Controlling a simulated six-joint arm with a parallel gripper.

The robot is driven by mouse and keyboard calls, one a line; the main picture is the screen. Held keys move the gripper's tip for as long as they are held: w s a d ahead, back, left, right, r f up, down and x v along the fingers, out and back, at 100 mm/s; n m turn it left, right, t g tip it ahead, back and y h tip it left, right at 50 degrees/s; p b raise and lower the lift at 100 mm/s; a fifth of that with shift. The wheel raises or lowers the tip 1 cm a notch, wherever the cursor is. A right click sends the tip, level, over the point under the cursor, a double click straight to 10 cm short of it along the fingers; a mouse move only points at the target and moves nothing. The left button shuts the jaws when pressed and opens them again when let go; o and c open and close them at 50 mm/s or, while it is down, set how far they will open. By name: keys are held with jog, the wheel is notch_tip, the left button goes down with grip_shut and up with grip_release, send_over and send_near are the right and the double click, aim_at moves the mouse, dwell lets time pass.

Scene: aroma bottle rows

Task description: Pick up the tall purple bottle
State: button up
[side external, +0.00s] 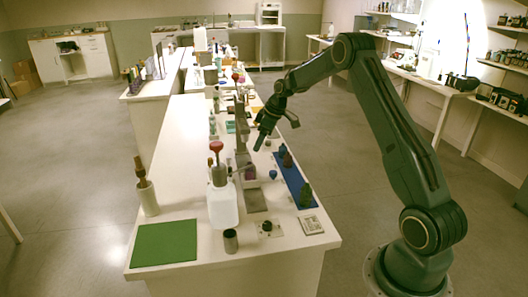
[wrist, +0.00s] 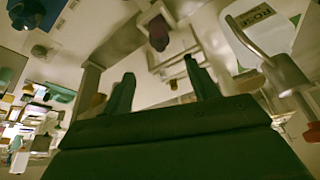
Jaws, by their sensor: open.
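A small purple thing (side external: 249,173), likely the purple bottle, sits low beside the grey metal stand in the side view; most of its shape is hard to make out. In the wrist view a dark purple, round-topped thing (wrist: 158,33) shows beyond the fingertips, between their lines; I cannot be sure that it is the same one. My gripper (side external: 262,138) is above the bench, higher than the purple thing and apart from it. In the wrist view my gripper (wrist: 160,86) has its two fingers wide apart with nothing between them.
The grey stand (side external: 241,135) rises close to my gripper. A white bottle with a red top (side external: 222,205) stands in front. A blue mat (side external: 293,181) with dark bottles lies right. A green mat (side external: 164,243) lies clear at the front left.

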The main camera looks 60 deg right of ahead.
jog(key=shift+x, duration=4.3)
jog(key=shift+x, duration=2.65)
jog(key=shift+s, duration=0.15)
jog(key=c, duration=1.2)
jog(key=shift+c, duration=0.2)
jog(key=shift+r, duration=0.15)
notch_tip(320, 180, up, 20)
